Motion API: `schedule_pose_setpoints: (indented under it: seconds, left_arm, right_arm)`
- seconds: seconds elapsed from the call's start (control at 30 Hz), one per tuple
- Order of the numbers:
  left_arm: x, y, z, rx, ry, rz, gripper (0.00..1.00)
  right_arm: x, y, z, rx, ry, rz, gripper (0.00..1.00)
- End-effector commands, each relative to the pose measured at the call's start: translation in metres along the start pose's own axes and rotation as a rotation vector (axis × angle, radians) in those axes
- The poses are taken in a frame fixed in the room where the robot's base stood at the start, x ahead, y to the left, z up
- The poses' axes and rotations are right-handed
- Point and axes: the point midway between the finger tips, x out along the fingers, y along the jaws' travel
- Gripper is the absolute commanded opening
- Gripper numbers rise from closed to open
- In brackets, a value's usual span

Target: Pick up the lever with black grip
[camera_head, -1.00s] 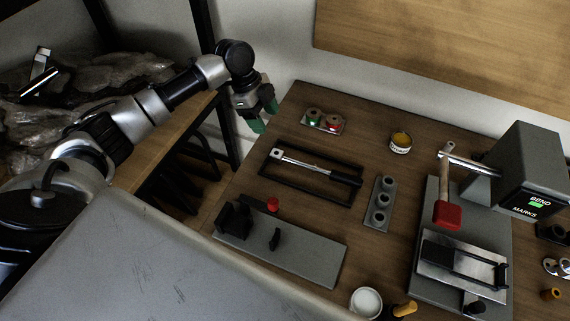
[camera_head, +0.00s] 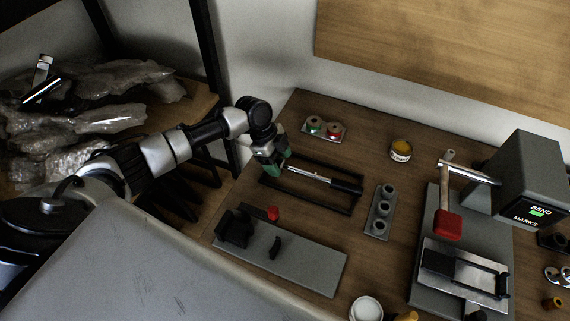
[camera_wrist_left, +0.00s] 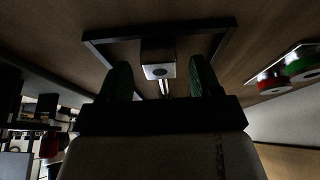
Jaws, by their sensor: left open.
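The lever with black grip (camera_head: 345,186) lies in a black rectangular frame (camera_head: 311,205) on the wooden table. Its silver shaft points left and its black grip lies at the right end. My left gripper (camera_head: 274,165) is at the lever's left end and hides that end in the head view. In the left wrist view the open fingers (camera_wrist_left: 160,85) stand on either side of the lever's square metal head (camera_wrist_left: 159,71), with a gap on each side. My right gripper is not in view.
A grey plate with black clamps (camera_head: 310,266) lies in front of the frame. A grey block with round posts (camera_head: 379,211) stands to the right. Red and green spools (camera_head: 324,129) sit behind.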

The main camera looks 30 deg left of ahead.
Motion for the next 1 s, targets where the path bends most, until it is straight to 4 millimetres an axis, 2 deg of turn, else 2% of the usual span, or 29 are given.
schedule_pose_setpoints:
  seconds: [0.27,0.37,0.7,1.0]
  left_arm:
    - [0.006,0.0001,0.0001,0.0,0.0,0.0,0.64]
    - [0.0058,0.0,0.0001,0.0,0.0,-0.001,0.52]
    - [0.0054,-0.0001,0.0001,0.0,0.0,-0.001,0.0]
    - [0.0033,-0.0009,-0.0009,0.001,0.001,-0.003,0.0]
  right_arm:
    - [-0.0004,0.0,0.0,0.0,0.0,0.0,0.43]
    - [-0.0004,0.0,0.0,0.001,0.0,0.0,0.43]
    - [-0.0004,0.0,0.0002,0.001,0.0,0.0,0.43]
    - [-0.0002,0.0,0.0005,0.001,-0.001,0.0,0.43]
